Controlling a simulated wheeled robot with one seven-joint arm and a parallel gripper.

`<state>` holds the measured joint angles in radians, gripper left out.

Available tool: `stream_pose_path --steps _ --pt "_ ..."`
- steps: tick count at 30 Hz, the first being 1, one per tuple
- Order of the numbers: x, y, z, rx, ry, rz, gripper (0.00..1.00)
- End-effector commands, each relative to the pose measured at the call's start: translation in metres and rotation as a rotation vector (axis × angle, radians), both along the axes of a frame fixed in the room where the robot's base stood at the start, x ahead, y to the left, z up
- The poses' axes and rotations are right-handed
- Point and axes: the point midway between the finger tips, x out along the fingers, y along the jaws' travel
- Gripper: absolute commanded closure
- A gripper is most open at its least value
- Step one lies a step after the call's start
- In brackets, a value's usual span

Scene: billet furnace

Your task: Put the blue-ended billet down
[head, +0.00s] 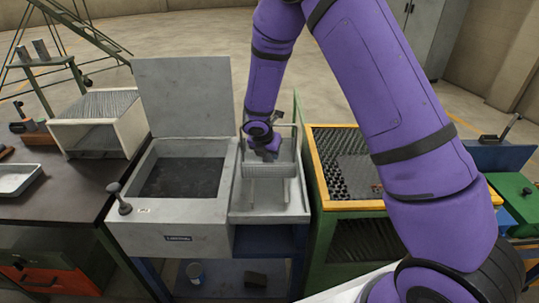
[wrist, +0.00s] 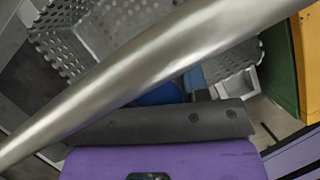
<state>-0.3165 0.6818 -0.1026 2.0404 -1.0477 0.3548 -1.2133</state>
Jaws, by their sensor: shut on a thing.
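My gripper (head: 267,152) is low over a perforated metal basket (head: 270,171) on the right-hand shelf of the grey washer. In the wrist view the basket's perforated wall (wrist: 75,45) shows behind a thick steel bar that crosses close to the camera; the bar looks like the basket's handle. A round blue face, which I take as the end of the blue-ended billet (wrist: 162,95), shows in part between this bar and my gripper's dark body. My gripper is shut on the billet. My fingertips and most of the billet are hidden.
The washer's dark basin (head: 183,178) is left of the basket, its lid (head: 185,97) raised. A green stand with a yellow-edged grid top (head: 340,206) is close on the right. A dark bench (head: 70,195) with a white tray (head: 18,178) is at the left.

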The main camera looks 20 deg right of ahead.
Motion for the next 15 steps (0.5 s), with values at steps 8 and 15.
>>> stream_pose_path --steps 8,15 --pt "0.002 -0.004 0.002 0.057 0.013 -0.001 1.00" --pt "0.002 -0.003 -0.014 0.054 0.013 0.000 1.00"
